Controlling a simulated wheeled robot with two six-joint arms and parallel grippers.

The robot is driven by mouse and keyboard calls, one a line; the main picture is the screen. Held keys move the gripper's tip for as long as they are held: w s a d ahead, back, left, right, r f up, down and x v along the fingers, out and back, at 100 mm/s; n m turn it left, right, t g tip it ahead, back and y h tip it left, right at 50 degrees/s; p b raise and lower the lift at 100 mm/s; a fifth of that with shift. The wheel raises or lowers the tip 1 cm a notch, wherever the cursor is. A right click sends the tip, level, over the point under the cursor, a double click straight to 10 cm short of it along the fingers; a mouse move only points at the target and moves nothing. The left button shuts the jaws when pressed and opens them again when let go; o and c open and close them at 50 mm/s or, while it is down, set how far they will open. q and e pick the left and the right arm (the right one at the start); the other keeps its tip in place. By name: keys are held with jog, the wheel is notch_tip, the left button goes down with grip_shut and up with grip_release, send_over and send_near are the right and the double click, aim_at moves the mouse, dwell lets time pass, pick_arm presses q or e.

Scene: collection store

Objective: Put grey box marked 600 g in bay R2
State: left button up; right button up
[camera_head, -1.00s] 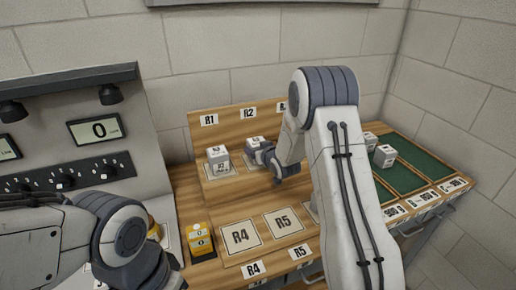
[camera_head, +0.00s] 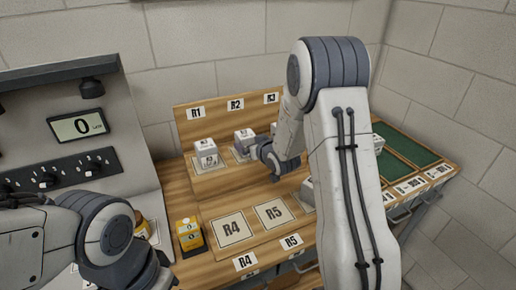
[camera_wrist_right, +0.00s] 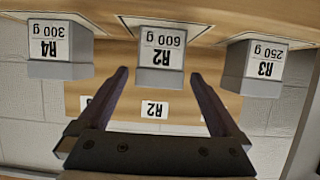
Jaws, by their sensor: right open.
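The grey box marked R2 600 g (camera_wrist_right: 160,54) stands upright on the pale card of bay R2, in the row below the R2 label (camera_head: 235,104). The same box shows in the head view (camera_head: 243,135), partly covered by my right gripper (camera_head: 256,151). In the right wrist view my right gripper (camera_wrist_right: 160,77) is open, with its fingers pointing toward the box. The box's near face shows between and beyond the fingertips, with no grip on it. Only my left arm shows at the lower left; its gripper is out of sight.
In the wrist view, boxes marked R4 300 g (camera_wrist_right: 60,52) and R3 250 g (camera_wrist_right: 252,68) flank it. Front bays R4 (camera_head: 232,229) and R5 (camera_head: 272,213) are empty. A green-lined tray (camera_head: 410,150) lies right.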

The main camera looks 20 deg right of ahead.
jog(key=v, duration=0.6)
jog(key=shift+s+b, duration=0.3)
jog(key=shift+a+r, duration=0.15)
jog(key=shift+r, duration=0.1)
